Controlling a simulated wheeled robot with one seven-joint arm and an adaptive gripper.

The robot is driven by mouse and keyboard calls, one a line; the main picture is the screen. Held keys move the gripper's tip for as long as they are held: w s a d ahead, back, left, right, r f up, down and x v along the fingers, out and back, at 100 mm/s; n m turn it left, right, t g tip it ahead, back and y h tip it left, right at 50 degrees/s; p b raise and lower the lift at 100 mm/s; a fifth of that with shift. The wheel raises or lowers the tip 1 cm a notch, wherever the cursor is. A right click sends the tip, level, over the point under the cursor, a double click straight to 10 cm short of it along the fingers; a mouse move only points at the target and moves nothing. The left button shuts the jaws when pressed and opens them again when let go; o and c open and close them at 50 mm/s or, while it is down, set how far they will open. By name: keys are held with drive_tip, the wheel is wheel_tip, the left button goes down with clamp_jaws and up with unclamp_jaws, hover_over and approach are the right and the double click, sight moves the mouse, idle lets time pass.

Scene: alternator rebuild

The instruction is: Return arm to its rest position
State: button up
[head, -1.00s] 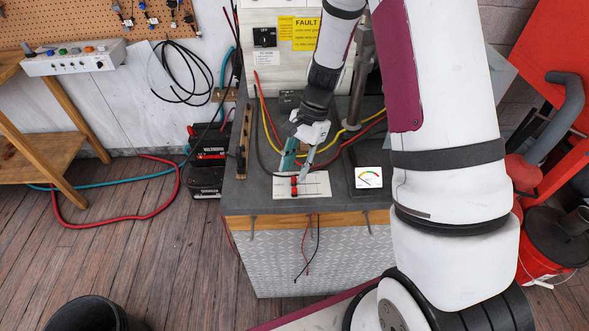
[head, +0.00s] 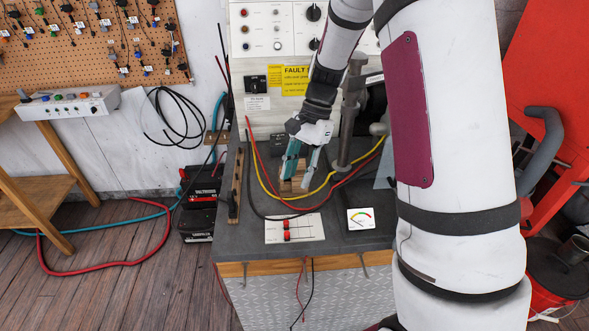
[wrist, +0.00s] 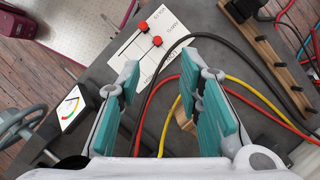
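My gripper (head: 300,168) hangs over the grey workbench (head: 340,242) in the head view, pointing down, above the cables and behind the white switch card. My arm reaches from the right side of the head view to the bench.
A white card with two red sliders (head: 295,229) and a meter (head: 360,219) lie near the bench front. Red, yellow and black cables (head: 268,180) cross the bench. The fault panel (head: 262,60) stands behind. Batteries (head: 203,184) sit on the floor at left.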

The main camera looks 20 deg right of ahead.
drive_tip(key=s+a+r+n+t+h, duration=0.1)
drive_tip(key=s+r+n, duration=0.2)
drive_tip(key=s+r, duration=0.3)
drive_tip(key=s+a+r+n+t+h, duration=0.1)
drive_tip(key=s+a+r+n+t, duration=0.2)
drive_tip(key=r, duration=0.5)
drive_tip(key=s+r+n+t, duration=0.1)
drive_tip(key=s+n, duration=0.1)
drive_tip(key=s, duration=0.2)
drive_tip(key=s+r+n+t+h, duration=0.1)
drive_tip(key=s+r+n, duration=0.1)
drive_tip(key=s, duration=0.3)
drive_tip(key=s+d+r+n+t+h, duration=0.1)
drive_tip(key=s+n, duration=0.1)
drive_tip(key=s, duration=0.2)
drive_tip(key=shift+s+r+n, duration=0.2)
drive_tip(key=shift+r+n, duration=0.05)
drive_tip(key=shift+n, duration=0.05)
